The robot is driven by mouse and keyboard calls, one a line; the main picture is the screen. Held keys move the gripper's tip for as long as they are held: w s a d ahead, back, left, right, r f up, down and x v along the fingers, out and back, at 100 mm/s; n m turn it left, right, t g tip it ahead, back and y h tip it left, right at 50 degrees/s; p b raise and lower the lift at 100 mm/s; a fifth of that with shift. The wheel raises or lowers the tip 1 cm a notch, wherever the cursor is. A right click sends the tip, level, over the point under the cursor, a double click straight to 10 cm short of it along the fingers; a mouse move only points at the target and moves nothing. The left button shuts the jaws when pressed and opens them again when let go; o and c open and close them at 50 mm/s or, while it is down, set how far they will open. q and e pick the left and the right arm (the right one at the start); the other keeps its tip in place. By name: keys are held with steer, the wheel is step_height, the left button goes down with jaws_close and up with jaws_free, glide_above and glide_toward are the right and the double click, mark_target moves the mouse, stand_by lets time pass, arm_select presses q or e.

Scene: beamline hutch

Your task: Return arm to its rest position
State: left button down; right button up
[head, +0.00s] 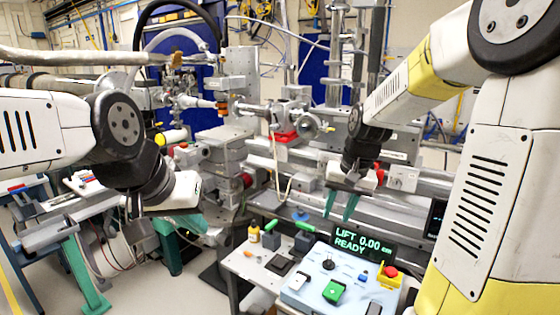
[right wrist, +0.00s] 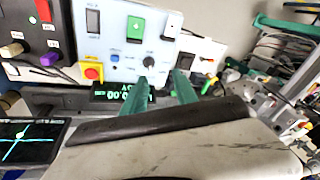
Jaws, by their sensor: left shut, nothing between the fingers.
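My left arm comes in from the left, and its gripper (head: 184,222) points down over the left side, with teal fingers. It is shut and holds nothing. My right arm comes in from the right. Its gripper (head: 340,207) hangs above the back of the control box (head: 310,291), with two teal fingers apart and nothing between them. The right wrist view also shows the right gripper (right wrist: 164,88) with a gap between its fingers. Beyond them are the box's green switch (right wrist: 135,27) and black knob (right wrist: 150,61).
A display (head: 363,243) reads "LIFT 0.00 cm READY". A red button on a yellow base (head: 388,276) sits beside it. Metal beamline equipment (head: 222,150) fills the back.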

steer(key=s+r+n+t, duration=0.1)
steer(key=s+r, duration=0.3)
steer(key=s, duration=0.4)
steer(key=s+a+r+n+t, duration=0.1)
steer(key=s+r, duration=0.3)
steer(key=s, duration=0.4)
steer(key=shift+s+r+t, duration=0.25)
steer(key=shift+s+t, duration=0.15)
steer(key=shift+t, duration=0.5)
